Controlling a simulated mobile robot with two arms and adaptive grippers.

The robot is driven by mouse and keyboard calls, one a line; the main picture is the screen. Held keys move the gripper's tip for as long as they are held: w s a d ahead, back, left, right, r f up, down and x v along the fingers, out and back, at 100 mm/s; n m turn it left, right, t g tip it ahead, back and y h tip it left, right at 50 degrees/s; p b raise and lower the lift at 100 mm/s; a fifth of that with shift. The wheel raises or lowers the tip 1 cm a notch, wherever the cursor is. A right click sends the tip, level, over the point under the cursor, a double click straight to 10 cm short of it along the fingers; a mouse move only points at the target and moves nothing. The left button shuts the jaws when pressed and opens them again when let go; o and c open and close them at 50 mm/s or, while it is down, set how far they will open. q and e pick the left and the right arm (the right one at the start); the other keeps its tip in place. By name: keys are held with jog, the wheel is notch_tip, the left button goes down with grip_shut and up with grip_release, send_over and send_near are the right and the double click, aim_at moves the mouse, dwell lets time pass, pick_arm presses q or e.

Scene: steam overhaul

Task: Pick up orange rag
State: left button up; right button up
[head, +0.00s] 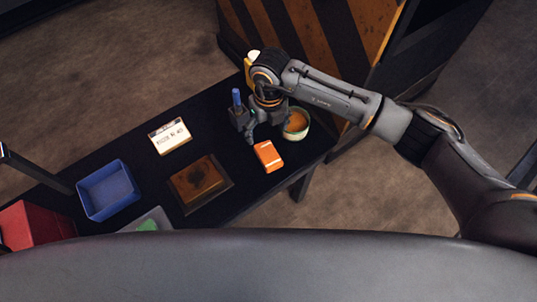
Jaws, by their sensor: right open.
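A flat orange block-like item (268,156) with a pale marking lies on the dark table, towards its right end; it may be the folded orange rag. A pale green bowl (296,134) just above it, to the right, holds something orange-brown (297,121), so I cannot tell for certain which one is the rag. My right gripper (267,133) reaches in from the right, points down and is open. It is just above and left of the orange item in the picture, beside the bowl. Contact with either cannot be made out. My left gripper is not in view.
The dark table (214,137) also holds a blue-topped item (237,98) close to my gripper, a white sign (169,136), a brown tray (200,183), a blue bin (107,190) and a red box (34,224). A striped cabinet (318,35) stands behind.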

jog(key=b, duration=0.6)
send_over(268, 154)
jog(key=f, duration=0.8)
jog(key=shift+w+d+f, duration=0.1)
jog(key=shift+d+f, duration=0.05)
jog(key=shift+d, duration=0.1)
jog(key=f+b, duration=0.1)
jog(key=f, duration=0.1)
jog(key=f+b, duration=0.2)
jog(key=f, duration=0.1)
jog(key=shift+a+f, duration=0.2)
jog(key=shift+f, duration=0.05)
jog(key=shift+r, duration=0.1)
jog(key=shift+c, duration=0.6)
jog(key=c, duration=1.1)
